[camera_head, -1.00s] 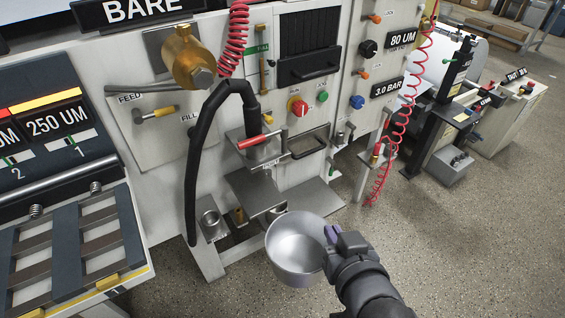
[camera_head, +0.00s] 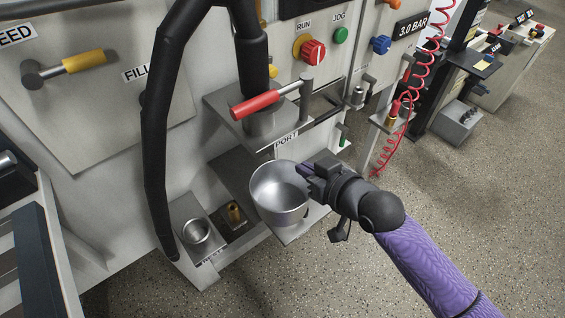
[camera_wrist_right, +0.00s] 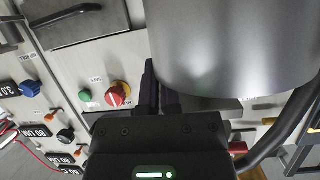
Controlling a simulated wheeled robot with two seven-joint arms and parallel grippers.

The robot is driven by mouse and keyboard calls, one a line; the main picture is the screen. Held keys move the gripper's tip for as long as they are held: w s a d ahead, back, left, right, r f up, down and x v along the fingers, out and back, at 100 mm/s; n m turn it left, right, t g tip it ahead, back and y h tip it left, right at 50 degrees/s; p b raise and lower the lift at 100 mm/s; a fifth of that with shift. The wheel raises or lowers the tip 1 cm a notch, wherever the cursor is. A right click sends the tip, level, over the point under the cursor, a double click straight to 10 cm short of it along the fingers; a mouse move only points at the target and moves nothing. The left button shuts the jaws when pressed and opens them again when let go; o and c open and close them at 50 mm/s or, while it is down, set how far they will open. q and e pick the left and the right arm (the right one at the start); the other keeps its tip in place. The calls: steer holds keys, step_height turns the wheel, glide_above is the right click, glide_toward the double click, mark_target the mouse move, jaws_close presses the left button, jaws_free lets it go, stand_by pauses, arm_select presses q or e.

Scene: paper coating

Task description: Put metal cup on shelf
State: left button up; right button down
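The metal cup (camera_head: 280,205) is silver, upright and open at the top in the head view. My right gripper (camera_head: 308,175) is shut on the right side of its wall. In the right wrist view the cup (camera_wrist_right: 230,45) fills the upper right, against the gripper's fingers (camera_wrist_right: 160,90). The grey metal shelf (camera_head: 235,172) juts from the machine under the port; the cup overlaps its front part. I cannot tell whether the cup's base touches it. My left gripper is not in view.
A port with a red-handled lever (camera_head: 256,104) sits above the shelf. A thick black hose (camera_head: 155,130) hangs at its left. A small metal cup (camera_head: 197,231) stands on a lower ledge. A red coiled hose (camera_head: 408,105) hangs at the right.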

steer(key=w+a, duration=0.1)
steer(key=w+a+b, duration=0.1)
steer(key=w, duration=0.1)
steer(key=w+a+b, duration=0.1)
steer(key=w, duration=0.1)
steer(key=shift+w+a+f, duration=0.15)
steer(key=shift+a+f, duration=0.05)
steer(key=shift+a, duration=0.15)
steer(key=shift+w+a+f+b, duration=0.15)
steer(key=shift+w+f+b, duration=0.05)
steer(key=shift+f+b, duration=0.4)
steer(key=shift+f, duration=0.1)
steer(key=shift+s, duration=0.1)
steer(key=c, duration=0.8)
jaws_free()
steer(key=shift+r, duration=0.2)
